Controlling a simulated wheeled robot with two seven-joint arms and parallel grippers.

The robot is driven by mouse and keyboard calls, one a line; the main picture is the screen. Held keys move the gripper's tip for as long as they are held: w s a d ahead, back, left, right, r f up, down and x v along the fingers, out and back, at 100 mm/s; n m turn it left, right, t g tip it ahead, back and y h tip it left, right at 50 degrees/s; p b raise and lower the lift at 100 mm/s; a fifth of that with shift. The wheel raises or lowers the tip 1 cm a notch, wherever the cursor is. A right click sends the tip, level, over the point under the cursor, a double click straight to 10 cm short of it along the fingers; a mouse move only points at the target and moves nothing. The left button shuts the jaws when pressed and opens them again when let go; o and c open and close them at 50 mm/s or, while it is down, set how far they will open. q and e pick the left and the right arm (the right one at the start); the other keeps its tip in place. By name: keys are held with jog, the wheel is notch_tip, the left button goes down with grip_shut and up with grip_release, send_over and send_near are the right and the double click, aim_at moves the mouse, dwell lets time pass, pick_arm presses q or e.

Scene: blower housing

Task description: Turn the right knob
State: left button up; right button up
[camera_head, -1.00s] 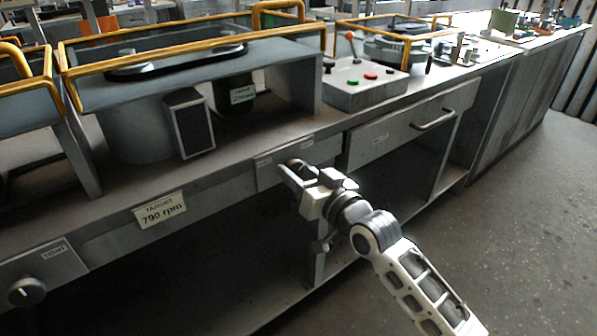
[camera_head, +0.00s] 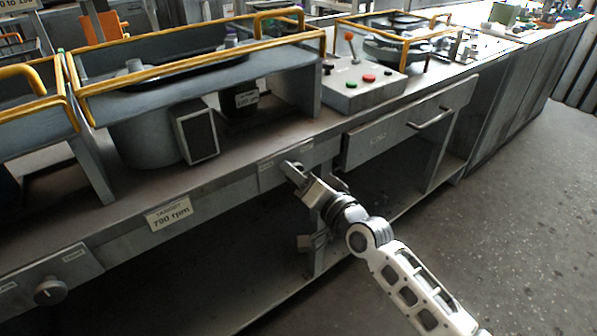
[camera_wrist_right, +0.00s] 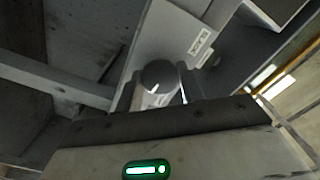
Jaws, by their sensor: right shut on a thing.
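The right knob (camera_wrist_right: 158,75) shows in the right wrist view as a dark round cap with a pale mark, in front of a light panel. My right gripper (camera_wrist_right: 157,90) has one finger on each side of it and is shut on it. In the head view my right gripper (camera_head: 296,172) is at the bench's front panel, and its fingers mostly hide the right knob. A second round knob (camera_head: 50,291) is on the front panel at the lower left, away from the gripper. My left gripper is not in view.
A "TARGET 790 rpm" sign (camera_head: 170,213) is on the bench front between the knobs. A control box (camera_head: 360,88) with red and green buttons stands on the bench. A drawer (camera_head: 400,130) with a protruding handle is right of my gripper. The floor at right is clear.

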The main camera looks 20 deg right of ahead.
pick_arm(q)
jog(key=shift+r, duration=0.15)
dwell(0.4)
pick_arm(e)
jog(key=o, duration=1)
jog(key=shift+c, duration=0.2)
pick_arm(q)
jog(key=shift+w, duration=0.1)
pick_arm(e)
jog(key=v, duration=1.6)
pick_arm(q)
jog(key=p, duration=0.2)
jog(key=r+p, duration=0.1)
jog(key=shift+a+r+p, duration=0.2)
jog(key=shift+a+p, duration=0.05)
jog(key=shift+p, duration=0.1)
pick_arm(e)
jog(key=s+a+f+n+g+h, duration=0.2)
jog(key=s+a+f+n+g, duration=0.4)
jog(key=s+a+f+n, duration=0.1)
notch_tip(320, 180, down, 3)
jog(key=shift+s+a+f+n+h, duration=0.15)
jog(key=shift+s+a+n+h, duration=0.2)
jog(key=shift+s+n, duration=0.55)
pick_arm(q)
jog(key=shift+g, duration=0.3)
pick_arm(e)
jog(key=shift+s, duration=0.15)
